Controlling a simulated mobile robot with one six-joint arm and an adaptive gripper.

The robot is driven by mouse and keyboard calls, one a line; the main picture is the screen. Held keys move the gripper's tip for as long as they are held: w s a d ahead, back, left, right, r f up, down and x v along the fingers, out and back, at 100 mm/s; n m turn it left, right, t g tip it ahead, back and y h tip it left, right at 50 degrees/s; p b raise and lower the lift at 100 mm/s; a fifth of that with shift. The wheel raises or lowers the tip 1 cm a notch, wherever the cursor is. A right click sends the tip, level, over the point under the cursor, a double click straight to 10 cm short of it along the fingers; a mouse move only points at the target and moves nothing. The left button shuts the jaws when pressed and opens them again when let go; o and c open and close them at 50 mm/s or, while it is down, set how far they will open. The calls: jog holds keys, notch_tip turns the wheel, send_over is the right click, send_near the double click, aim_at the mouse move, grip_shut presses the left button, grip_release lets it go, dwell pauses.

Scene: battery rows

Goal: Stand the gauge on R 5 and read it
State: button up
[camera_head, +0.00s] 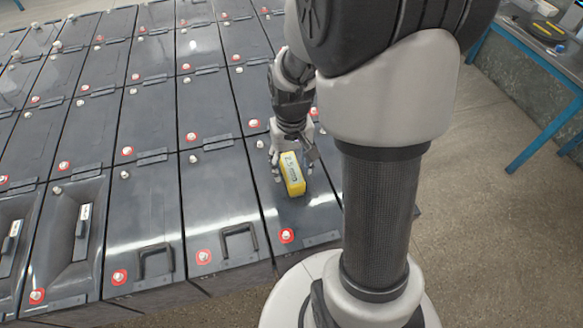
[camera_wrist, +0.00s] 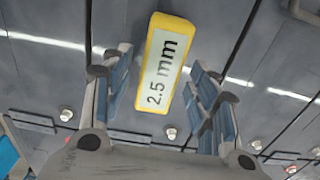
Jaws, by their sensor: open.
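The gauge (camera_head: 292,173) is a small yellow block with a pale face. In the wrist view the gauge (camera_wrist: 160,66) shows "2.5 mm" in dark characters. It rests on the dark battery lid (camera_head: 308,212) near the front right of the rows. My gripper (camera_head: 291,176) is open over it, with a finger on each side. In the wrist view gaps show between the gauge and the fingers of my gripper (camera_wrist: 160,78). I cannot make out an R 5 marking on any lid.
Dark batteries with round terminals, several red-ringed, fill the left and middle. Two black handles (camera_head: 238,240) (camera_head: 155,262) lie on neighbouring lids. Lids at the left have recessed grips with white labels (camera_head: 85,211). A blue-framed bench (camera_head: 545,140) stands right, beyond bare floor (camera_head: 480,230).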

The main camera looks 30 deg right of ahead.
aim_at(291, 168)
jog(key=s+a+r+n+t+p, duration=0.1)
jog(key=s+a+r, duration=0.15)
jog(key=r, duration=0.55)
jog(key=s+a+r+t+p, duration=0.1)
jog(key=s+a+r, duration=0.15)
jog(key=r, duration=0.55)
jog(key=s+a+r+n+t, duration=0.2)
jog(key=s+a+r, duration=0.2)
jog(key=s, duration=0.5)
jog(key=shift+a+r+t, duration=0.3)
jog(key=shift+a+r, duration=0.1)
jog(key=shift+a, duration=0.5)
notch_tip(291, 168, down, 2)
jog(key=shift+f+b, duration=0.1)
jog(key=shift+b, duration=0.85)
